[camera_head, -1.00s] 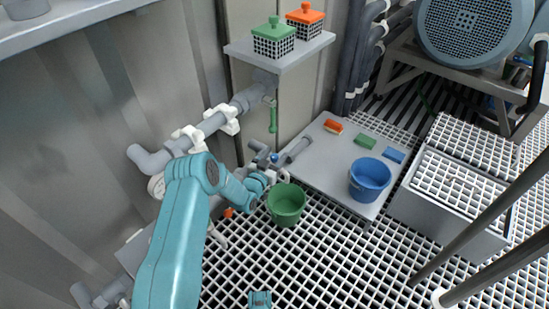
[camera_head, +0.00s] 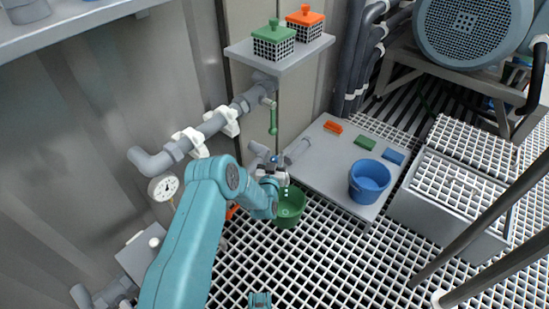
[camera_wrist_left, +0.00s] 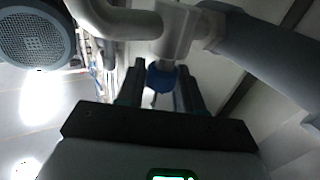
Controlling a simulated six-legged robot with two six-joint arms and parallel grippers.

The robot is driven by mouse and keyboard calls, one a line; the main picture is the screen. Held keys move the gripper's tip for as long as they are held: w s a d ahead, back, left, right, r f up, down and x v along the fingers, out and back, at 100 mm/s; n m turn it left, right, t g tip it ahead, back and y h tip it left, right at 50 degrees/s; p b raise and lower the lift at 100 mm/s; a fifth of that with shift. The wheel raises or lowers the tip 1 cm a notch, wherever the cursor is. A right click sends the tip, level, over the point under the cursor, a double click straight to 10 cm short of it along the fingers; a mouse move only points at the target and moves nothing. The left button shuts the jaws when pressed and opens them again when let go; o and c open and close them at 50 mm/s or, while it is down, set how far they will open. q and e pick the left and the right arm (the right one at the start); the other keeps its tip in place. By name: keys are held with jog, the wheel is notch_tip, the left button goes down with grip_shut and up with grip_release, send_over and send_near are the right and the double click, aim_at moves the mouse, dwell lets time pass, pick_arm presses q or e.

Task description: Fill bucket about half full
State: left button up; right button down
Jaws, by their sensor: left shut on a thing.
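A green bucket (camera_head: 290,212) stands upright on the grating below the pipe outlet, its back edge partly hidden by my left arm. A few small pale drops show above its opening; its fill level cannot be made out. My left gripper (camera_head: 274,172) is at the tap above and behind the bucket. In the left wrist view, its fingers (camera_wrist_left: 160,88) are shut on a blue valve handle (camera_wrist_left: 162,78) under a pale pipe fitting. A little of the blue handle also shows in the head view (camera_head: 275,158).
A blue bucket (camera_head: 369,181) and orange, green and blue blocks sit on a grey platform (camera_head: 322,165) to the right. A gauge (camera_head: 163,187) and grey pipe (camera_head: 215,124) line the wall. A green-handled valve (camera_head: 272,121) hangs above.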

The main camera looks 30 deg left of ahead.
pick_arm(q)
jog(key=n+g+y, duration=0.3)
jog(key=y, duration=0.1)
jog(key=shift+d+n+y, duration=0.15)
jog(key=shift+n+y, duration=0.15)
jog(key=shift+n+g+y, duration=1.8)
jog(key=shift+n+g, duration=0.1)
jog(key=shift+g, duration=0.6)
pick_arm(e)
jog(key=shift+f, duration=0.1)
pick_arm(q)
jog(key=shift+g, duration=0.3)
jog(key=o, duration=0.9)
jog(key=p+v, duration=0.2)
jog(key=v, duration=0.3)
jog(key=p+v, duration=0.1)
jog(key=v, duration=0.4)
jog(key=p+v, duration=0.2)
jog(key=v, duration=0.4)
jog(key=shift+d+f+p, duration=0.1)
jog(key=shift+f+p, duration=0.15)
jog(key=shift+p, duration=0.1)
pick_arm(e)
jog(key=s+r+g, duration=0.1)
jog(key=s+r, duration=0.3)
jog(key=r, duration=0.2)
jog(key=shift+a+g, duration=0.3)
jog(key=shift+a, duration=0.1)
